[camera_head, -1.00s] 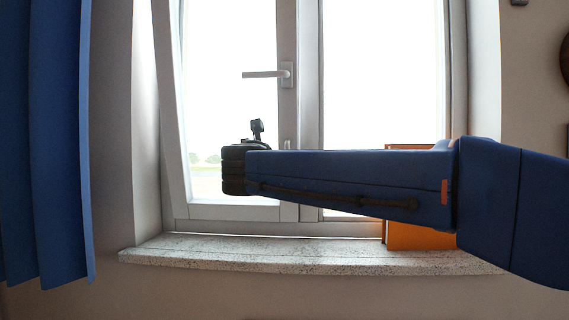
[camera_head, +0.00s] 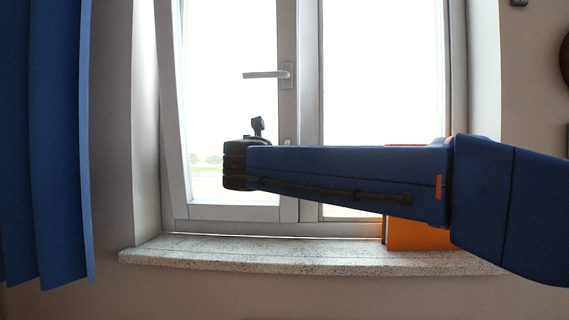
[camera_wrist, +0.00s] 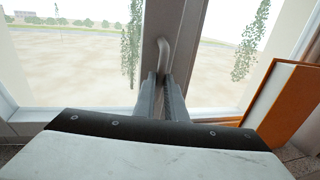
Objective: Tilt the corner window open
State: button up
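The left window sash (camera_head: 172,110) stands with its left edge slanted against the upright frame, so it looks tilted; its top edge is out of view. Its light handle (camera_head: 265,74) lies level, pointing left, above my gripper. A smaller upright curved fitting (camera_head: 287,143) sits lower on the middle post; a pale curved fitting also shows in the wrist view (camera_wrist: 163,58), just past my fingertips. My gripper (camera_wrist: 161,82) points at the post with its two grey fingers close together. I cannot tell whether they touch the fitting. In the head view my wrist and arm hide the fingers.
A speckled stone sill (camera_head: 290,255) runs below the window. An orange box-like object (camera_head: 412,236) stands on it at the right, partly behind my arm; it also shows in the wrist view (camera_wrist: 282,103). A blue curtain (camera_head: 50,150) hangs at the left.

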jog(key=o, duration=0.4)
jog(key=shift+s, duration=0.1)
jog(key=v, duration=1.7)
jog(key=shift+s+a+r, duration=0.1)
